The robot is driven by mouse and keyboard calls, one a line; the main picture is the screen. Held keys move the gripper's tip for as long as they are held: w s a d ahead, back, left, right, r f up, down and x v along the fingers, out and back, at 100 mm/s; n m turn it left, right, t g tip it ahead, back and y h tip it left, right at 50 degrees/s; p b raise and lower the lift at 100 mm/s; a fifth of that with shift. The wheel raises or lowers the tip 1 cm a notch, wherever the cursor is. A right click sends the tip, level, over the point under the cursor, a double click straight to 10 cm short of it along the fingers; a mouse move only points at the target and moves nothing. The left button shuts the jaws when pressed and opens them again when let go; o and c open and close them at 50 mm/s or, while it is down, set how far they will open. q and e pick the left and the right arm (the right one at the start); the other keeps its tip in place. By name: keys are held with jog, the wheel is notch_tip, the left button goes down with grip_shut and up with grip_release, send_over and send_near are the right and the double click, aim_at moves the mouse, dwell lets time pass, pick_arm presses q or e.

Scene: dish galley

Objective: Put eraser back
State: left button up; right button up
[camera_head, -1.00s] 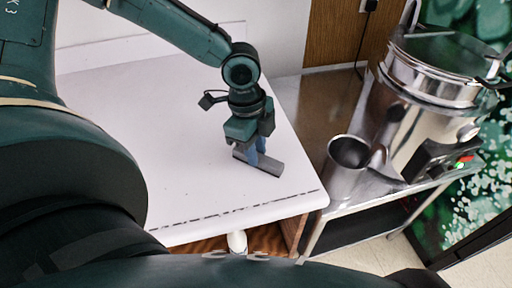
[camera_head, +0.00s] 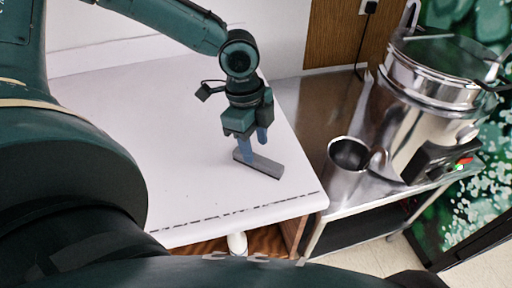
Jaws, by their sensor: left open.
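The eraser (camera_head: 265,166), a dark grey flat bar, lies on the white tabletop (camera_head: 180,170) near its right end. My left gripper (camera_head: 255,150) points down just above and behind the eraser. Its two bluish fingers are apart, with nothing seen between them. The left fingertip overlaps the eraser's left end in the picture; I cannot tell whether it touches. My right gripper is not in view.
A steel side table stands to the right, with a large shiny pot-like machine (camera_head: 415,110) and a steel cup (camera_head: 348,155) on it. A wall runs behind the table. The table's left and middle are clear.

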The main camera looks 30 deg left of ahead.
pick_arm(q)
notch_tip(320, 180, up, 9)
jog(key=a+p, duration=0.1)
jog(key=shift+a+r, duration=0.2)
jog(key=shift+s+d+f, duration=0.1)
jog(key=shift+s, duration=0.05)
dwell(0.4)
